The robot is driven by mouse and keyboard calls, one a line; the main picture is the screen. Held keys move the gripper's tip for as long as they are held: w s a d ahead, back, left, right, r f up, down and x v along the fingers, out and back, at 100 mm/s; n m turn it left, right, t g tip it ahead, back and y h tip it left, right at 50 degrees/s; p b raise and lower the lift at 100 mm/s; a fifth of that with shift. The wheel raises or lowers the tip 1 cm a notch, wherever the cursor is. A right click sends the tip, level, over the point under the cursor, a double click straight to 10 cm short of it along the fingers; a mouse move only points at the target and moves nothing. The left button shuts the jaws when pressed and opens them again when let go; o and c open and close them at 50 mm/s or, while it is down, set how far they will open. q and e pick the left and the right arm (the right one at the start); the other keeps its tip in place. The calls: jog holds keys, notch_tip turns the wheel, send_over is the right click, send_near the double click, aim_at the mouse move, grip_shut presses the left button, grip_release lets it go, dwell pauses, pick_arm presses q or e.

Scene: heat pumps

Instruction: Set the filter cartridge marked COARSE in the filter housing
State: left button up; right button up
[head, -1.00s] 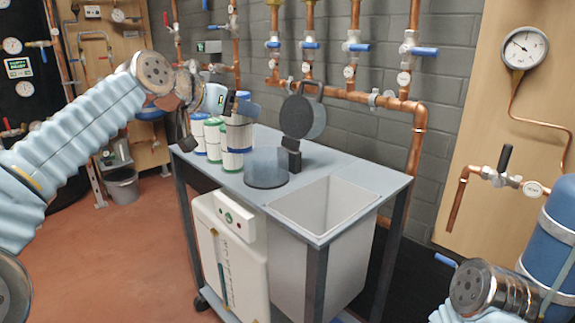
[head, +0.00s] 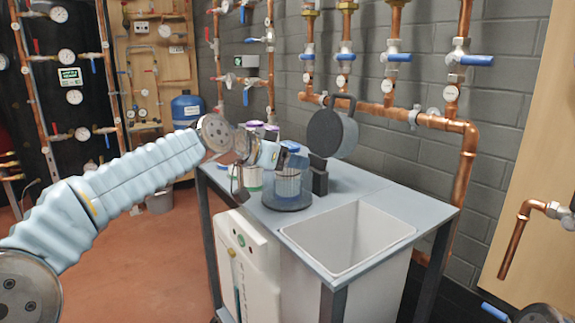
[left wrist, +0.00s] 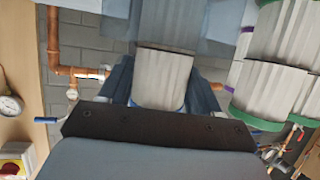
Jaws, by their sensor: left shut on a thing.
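My left gripper (head: 268,155) is shut on a pleated grey-white filter cartridge with a blue cap (head: 290,146). The cartridge is upright at the clear filter housing (head: 287,202) on the cart. Its lower body shows within the housing's outline; I cannot tell how deep it sits. The housing's dark round lid (head: 325,134) stands open behind it. In the left wrist view, the held cartridge (left wrist: 165,75) is between the fingers, with a blue band at its end. No COARSE marking is legible. My right gripper is out of view.
Other cartridges with green (head: 252,188) and purple (head: 272,128) ends stand left of and behind the housing. An open sink basin (head: 345,238) is to its right. Copper pipes with blue-handled valves (head: 470,59) run along the wall behind.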

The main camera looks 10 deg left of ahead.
pick_arm(q)
jog(key=shift+f, duration=0.2)
jog(key=o, duration=1.2)
jog(key=shift+c, duration=0.2)
jog(key=shift+r, duration=0.15)
jog(key=shift+s+a+r, duration=0.1)
jog(key=shift+s, duration=0.1)
jog(key=b+v, duration=0.1)
jog(key=v, duration=1)
jog(key=shift+s+a+b, duration=0.15)
jog(key=shift+s+b, duration=0.1)
jog(key=shift+b, duration=0.05)
jog(key=shift+r, duration=0.1)
